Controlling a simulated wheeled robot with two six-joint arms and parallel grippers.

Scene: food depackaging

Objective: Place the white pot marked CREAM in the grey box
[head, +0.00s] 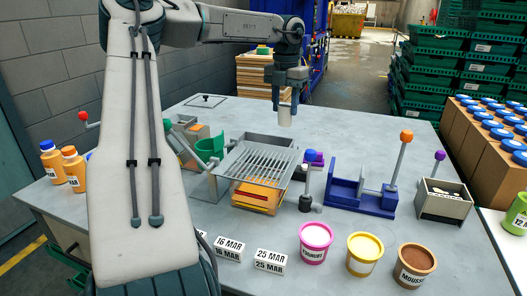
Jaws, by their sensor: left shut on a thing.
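My left gripper (286,90) reaches in from above and is shut on a small white pot (285,117), held upright in the air over the back of the table. No marking can be read on the pot. A grey box (444,207) with pale pieces in its top stands at the table's right side, well to the right of the held pot and nearer the camera. My right gripper is not in view.
A slatted metal rack (262,163) stands mid-table below the held pot. A blue fixture (362,198) with an orange-knobbed lever stands right of it. Pink (315,241), yellow (364,254) and brown (413,266) pots line the front. The table's back right is clear.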

